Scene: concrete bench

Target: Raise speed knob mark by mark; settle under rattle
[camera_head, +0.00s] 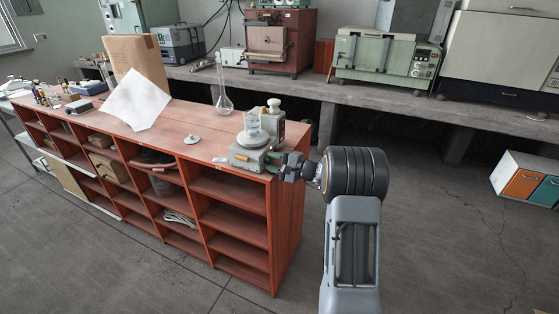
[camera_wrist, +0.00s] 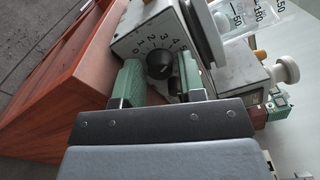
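In the wrist view, the black round speed knob (camera_wrist: 160,64) sits on the grey face of the stirrer, inside a dial (camera_wrist: 148,44) printed with numbers from 0 to 5. My gripper (camera_wrist: 161,70) has one green finger on each side of the knob. The knob fills nearly the whole space between the fingertips; I cannot tell whether they touch it. The knob's pointer mark is not clear. In the head view, my gripper (camera_head: 283,167) is at the right end of the stirrer (camera_head: 247,158). A glass beaker (camera_head: 252,136) stands on the stirrer's top.
The stirrer stands near the end of a red-brown shelf bench (camera_head: 170,125). A glass flask (camera_head: 223,100), a small whitish lid-like disc (camera_head: 192,139) and a white sheet (camera_head: 136,100) are on the bench behind it.

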